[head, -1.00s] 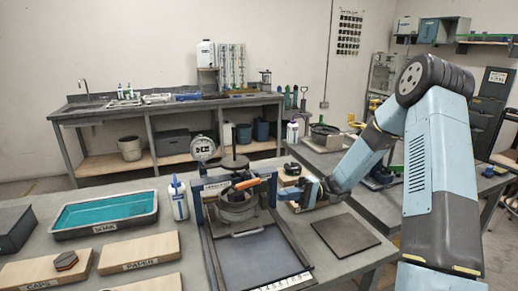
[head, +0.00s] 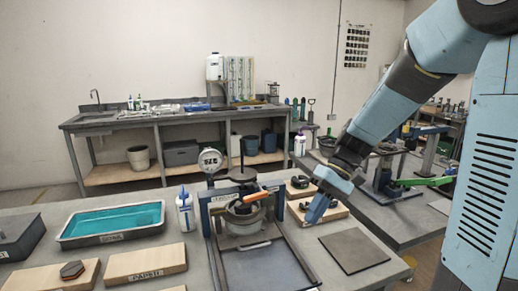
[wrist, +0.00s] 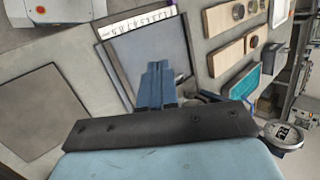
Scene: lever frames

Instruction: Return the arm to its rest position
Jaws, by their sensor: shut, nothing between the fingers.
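My arm comes in from the right in the head view. My gripper (head: 317,210) is shut and empty, pointing down above the table to the right of the lever frame (head: 250,232). In the wrist view the blue fingers of my gripper (wrist: 158,72) lie together over the frame's dark base plate. My gripper appears apart from the lever.
A dark square plate (head: 353,250) lies right of the frame. A wooden block (head: 300,190) stands behind my gripper. A white bottle (head: 184,212), a teal-filled tray (head: 68,241) and wooden boards (head: 146,263) are on the left. Another bench (head: 412,222) stands at the right.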

